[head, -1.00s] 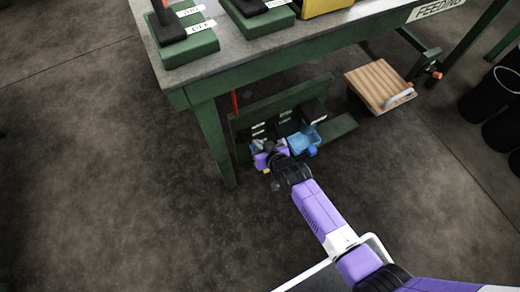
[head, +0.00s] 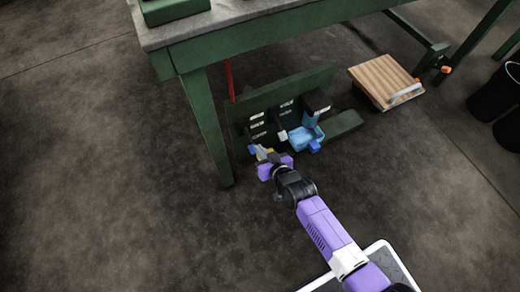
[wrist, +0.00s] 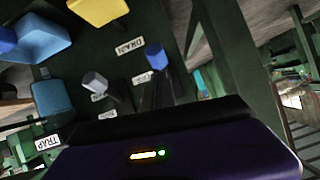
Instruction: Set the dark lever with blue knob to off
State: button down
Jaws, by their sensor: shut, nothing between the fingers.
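A dark green panel (head: 290,95) with several levers stands low under the green table. A blue knob (wrist: 155,55) on a dark stem shows in the wrist view, beside a white label; it seems to be the blue knob (head: 252,149) at the panel's left end in the head view. My gripper (head: 262,153) is shut and empty in front of that end, close to the blue knob and a yellow part (wrist: 98,10). I cannot tell whether it touches either. The knob's on or off marks are not readable.
A grey-white knob (wrist: 95,82) and a light blue box-like part (head: 305,137) are on the same panel. A table leg (head: 210,130) stands left of it. A wooden board (head: 385,80) lies to the right. Floor in front is clear.

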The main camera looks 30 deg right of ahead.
jog(key=shift+r, duration=0.1)
jog(key=shift+r+p, duration=0.7)
